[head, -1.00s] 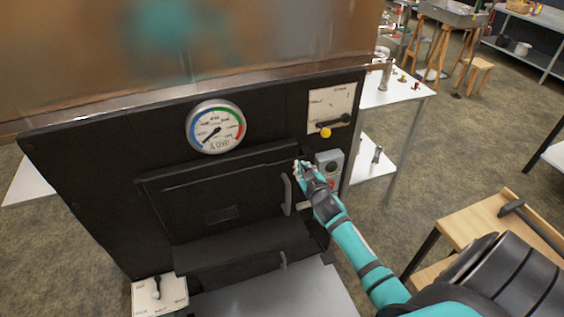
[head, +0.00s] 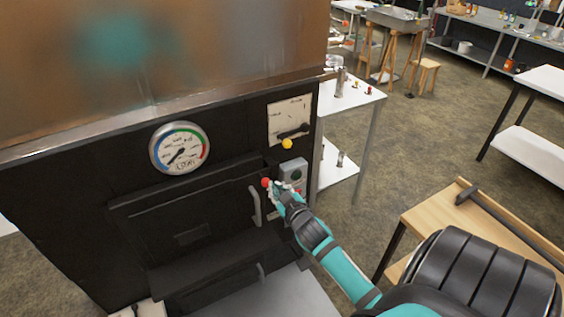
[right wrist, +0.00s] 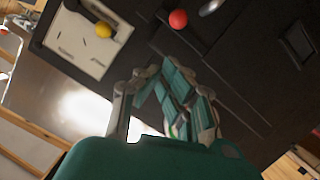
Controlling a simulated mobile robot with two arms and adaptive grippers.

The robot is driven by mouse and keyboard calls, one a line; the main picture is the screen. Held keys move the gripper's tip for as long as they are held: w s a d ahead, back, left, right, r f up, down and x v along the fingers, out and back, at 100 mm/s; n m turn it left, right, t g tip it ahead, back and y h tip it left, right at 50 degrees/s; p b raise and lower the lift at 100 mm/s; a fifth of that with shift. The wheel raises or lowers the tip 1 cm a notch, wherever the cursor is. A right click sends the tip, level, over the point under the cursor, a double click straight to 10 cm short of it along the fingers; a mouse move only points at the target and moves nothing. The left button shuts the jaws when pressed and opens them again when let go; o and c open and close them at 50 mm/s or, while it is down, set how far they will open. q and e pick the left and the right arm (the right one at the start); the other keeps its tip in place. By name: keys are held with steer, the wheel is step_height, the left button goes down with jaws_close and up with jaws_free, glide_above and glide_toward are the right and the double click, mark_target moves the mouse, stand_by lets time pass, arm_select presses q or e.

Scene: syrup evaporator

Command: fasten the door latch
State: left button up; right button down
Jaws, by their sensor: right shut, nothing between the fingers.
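The black firebox door (head: 150,238) sits in the dark front panel and looks closed, with a grey curved handle (head: 255,205) at its right edge. A red knob (head: 266,182), which looks like the end of the door latch, is just above the handle. The knob also shows at the top of the right wrist view (right wrist: 178,19). The latch's bar is too dark to make out. My right gripper (head: 277,188) is shut and empty, just right of the red knob; I cannot tell whether it touches it. My left gripper is not in view.
A round gauge (head: 179,148) is above the door. A white plate with a black lever and yellow knob (head: 287,144) is up and right of the latch. A grey control box (head: 293,172) is close beside my gripper. A wooden table (head: 440,220) stands at right.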

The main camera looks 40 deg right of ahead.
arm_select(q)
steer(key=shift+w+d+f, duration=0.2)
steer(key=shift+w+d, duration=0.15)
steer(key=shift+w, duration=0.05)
arm_select(e)
steer(key=v, duration=0.3)
steer(key=shift+w+r, duration=0.1)
steer(key=shift+r, duration=0.05)
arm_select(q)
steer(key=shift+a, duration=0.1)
